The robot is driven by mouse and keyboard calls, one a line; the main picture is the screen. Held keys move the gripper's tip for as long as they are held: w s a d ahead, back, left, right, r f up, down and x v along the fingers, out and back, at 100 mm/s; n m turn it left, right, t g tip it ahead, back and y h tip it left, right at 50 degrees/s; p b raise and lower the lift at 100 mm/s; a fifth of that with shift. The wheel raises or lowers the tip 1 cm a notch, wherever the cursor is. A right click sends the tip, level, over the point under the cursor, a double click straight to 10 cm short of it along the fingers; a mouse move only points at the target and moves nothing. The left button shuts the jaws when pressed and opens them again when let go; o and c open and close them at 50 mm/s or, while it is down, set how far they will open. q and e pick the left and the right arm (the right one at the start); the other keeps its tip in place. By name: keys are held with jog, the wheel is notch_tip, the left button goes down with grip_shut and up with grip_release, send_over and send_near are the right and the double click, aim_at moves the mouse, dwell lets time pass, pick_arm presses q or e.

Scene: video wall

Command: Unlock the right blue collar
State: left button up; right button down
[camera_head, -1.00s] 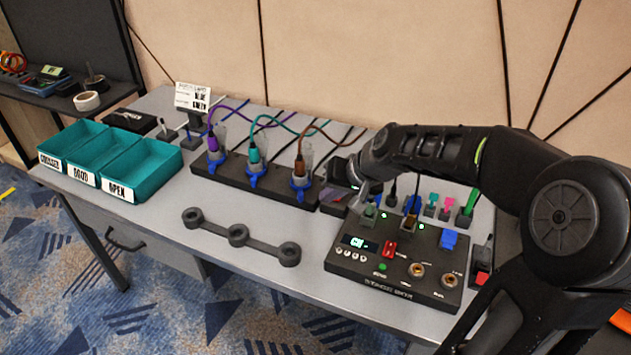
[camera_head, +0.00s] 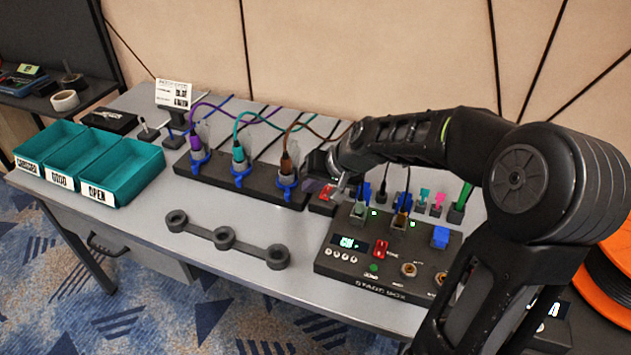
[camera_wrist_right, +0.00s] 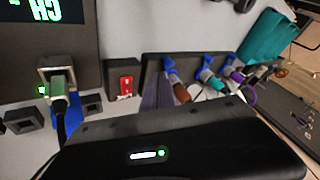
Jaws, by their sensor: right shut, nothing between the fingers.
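Three blue collars sit in a row on a black block (camera_head: 225,181), each around the base of a cabled plug. The right blue collar (camera_head: 287,182) is under the brown plug (camera_head: 287,162); in the right wrist view it is the nearest collar (camera_wrist_right: 170,66). The middle collar (camera_head: 242,173) is under a teal plug, and the left collar (camera_head: 199,161) is under a purple one. My right gripper (camera_head: 336,192) is shut and empty, just right of the right collar and apart from it, above a red switch (camera_head: 326,192). Its fingertips are hard to make out. My left gripper is out of view.
The stage box (camera_head: 345,268) with upright connectors stands right of the block, under my right arm. A dark three-ring bar (camera_head: 224,238) lies in front. Teal bins (camera_head: 125,172) stand at left. Bare table lies between the bins, bar and block.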

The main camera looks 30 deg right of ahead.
aim_at(287, 185)
jog(key=x, duration=0.6)
dwell(0.3)
